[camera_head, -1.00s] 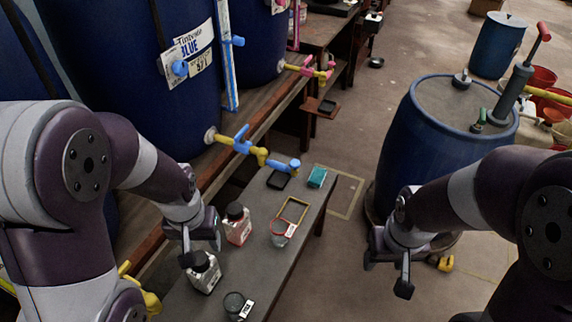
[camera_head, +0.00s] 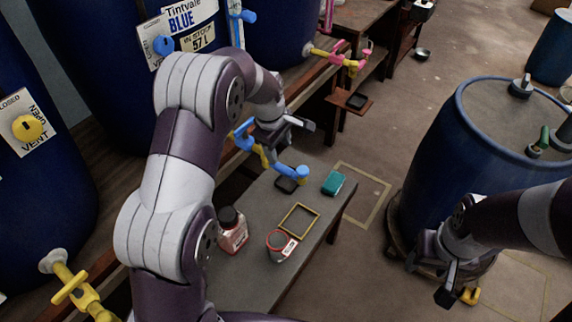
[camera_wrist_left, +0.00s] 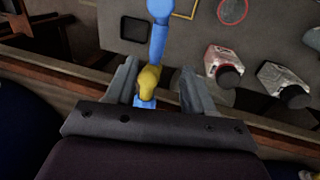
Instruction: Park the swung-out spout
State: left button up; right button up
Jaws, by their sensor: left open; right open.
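The blue vat's tap has a blue handle (camera_head: 238,132) and a yellow body. Its blue spout (camera_head: 289,171) sticks out over the grey bench, its tip near a dark square pad (camera_head: 286,185). My left gripper (camera_head: 284,134) is open above the tap and partly hides it. In the left wrist view, the yellow tap body (camera_wrist_left: 149,77) shows between the open fingers, and the spout (camera_wrist_left: 158,40) runs away from them. I cannot tell whether a finger touches it. My right gripper (camera_head: 432,278) is open and empty beside the blue drum (camera_head: 470,160).
The bench (camera_head: 255,285) holds a teal block (camera_head: 333,183), a yellow frame (camera_head: 299,221), a red-rimmed cup (camera_head: 280,245) and a bottle (camera_head: 232,230). A pink tap (camera_head: 350,62) and a yellow tap (camera_head: 78,290) belong to neighbouring vats. Floor between bench and drum is clear.

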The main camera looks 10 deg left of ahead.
aim_at(284, 168)
pick_arm(q)
jog(key=f, duration=0.3)
jog(key=w+f, duration=0.1)
jog(key=f, duration=0.3)
jog(key=w+f+b, duration=0.1)
jog(key=f, duration=0.2)
jog(key=shift+w+d+f, duration=0.2)
jog(key=shift+d, duration=0.2)
